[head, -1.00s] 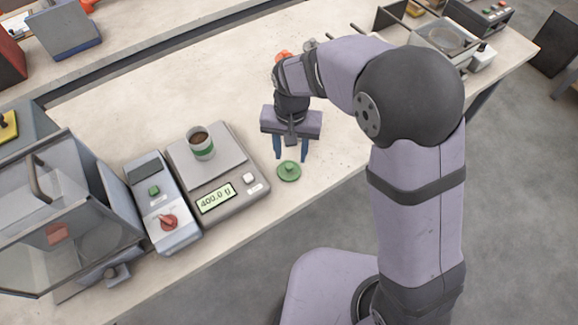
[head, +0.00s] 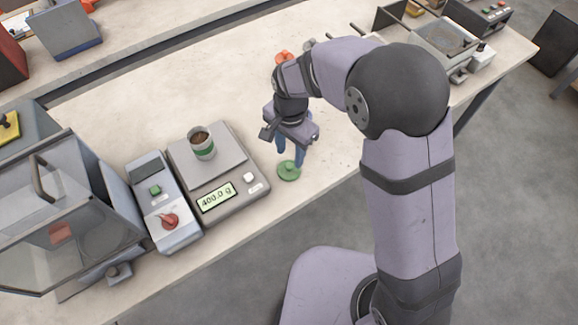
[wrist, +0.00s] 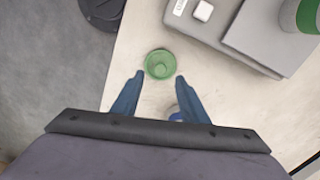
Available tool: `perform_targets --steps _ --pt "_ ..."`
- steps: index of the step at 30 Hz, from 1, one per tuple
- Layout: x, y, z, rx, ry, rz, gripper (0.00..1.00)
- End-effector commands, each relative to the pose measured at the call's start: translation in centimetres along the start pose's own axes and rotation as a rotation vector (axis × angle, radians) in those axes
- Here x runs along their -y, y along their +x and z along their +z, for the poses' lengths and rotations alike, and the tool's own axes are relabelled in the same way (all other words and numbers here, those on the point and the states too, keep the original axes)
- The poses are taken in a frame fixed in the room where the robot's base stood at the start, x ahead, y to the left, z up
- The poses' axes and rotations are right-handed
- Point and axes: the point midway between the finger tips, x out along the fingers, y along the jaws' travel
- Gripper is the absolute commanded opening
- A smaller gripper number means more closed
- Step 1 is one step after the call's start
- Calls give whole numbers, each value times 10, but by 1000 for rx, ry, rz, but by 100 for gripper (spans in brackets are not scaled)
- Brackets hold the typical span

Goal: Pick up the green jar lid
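The green jar lid (head: 289,171) lies flat on the bench near its front edge, right of the scale, with its round knob up. It also shows in the wrist view (wrist: 160,64), just beyond the fingertips and between their lines. My gripper (head: 290,160) is above and behind the lid, pointing down, with its blue fingers apart. In the wrist view my gripper (wrist: 158,76) is open and holds nothing. A small blue and white thing (wrist: 176,115) shows partly behind the right finger there; I cannot tell what it is.
The scale (head: 225,180) reads 400.0 g and carries a cup of dark pellets (head: 201,143) with a green band. A control box (head: 162,205) and a clear-sided machine (head: 60,215) stand further left. The bench (head: 320,165) is clear right of the lid, up to its front edge.

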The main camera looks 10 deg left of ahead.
Motion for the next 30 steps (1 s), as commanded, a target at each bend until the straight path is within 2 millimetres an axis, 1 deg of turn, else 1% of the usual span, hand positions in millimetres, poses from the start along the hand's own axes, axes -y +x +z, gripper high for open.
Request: perform_targets --steps 5,12,16,19,26,27,29,30 --pt "0 7 1 1 -1 3 40" --pt "-1 34 2 2 -1 4 40" --pt "0 46 2 1 -1 2 40" --pt "0 51 1 0 -1 0 40" --pt "0 52 1 0 -1 -1 40" --pt "0 52 1 0 -1 -1 35" --pt "0 52 1 0 -1 -1 21" --pt "0 52 1 0 -1 -1 11"
